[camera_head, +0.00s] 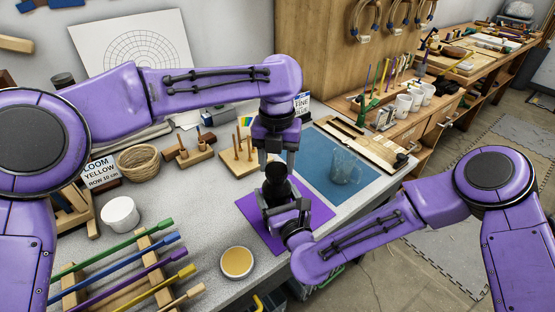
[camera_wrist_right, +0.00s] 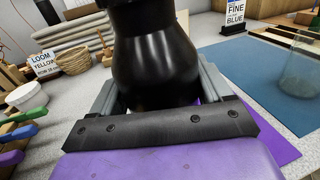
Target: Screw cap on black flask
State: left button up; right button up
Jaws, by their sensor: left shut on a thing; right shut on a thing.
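The black flask (camera_head: 277,187) stands upright over the purple mat (camera_head: 257,219). Its glossy, rounded body fills the upper middle of the right wrist view (camera_wrist_right: 155,60), where its top is cut off. My right gripper (camera_head: 279,206) is shut around the flask's body from the front right. My left gripper (camera_head: 277,159) points down from above, directly over the flask's top, and is shut on a small dark piece there, which looks like the cap. The cap is mostly hidden between the fingers. I cannot tell whether it touches the flask's neck or how it is seated.
A clear glass mug (camera_head: 345,167) stands on the blue mat (camera_head: 318,155) to the right. A bowl of yellow stuff (camera_head: 237,263) lies in front. A wooden peg stand (camera_head: 240,157) is close behind left. Coloured rods (camera_head: 125,270) lie at front left.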

pick_arm(q)
jog(key=shift+f, duration=0.35)
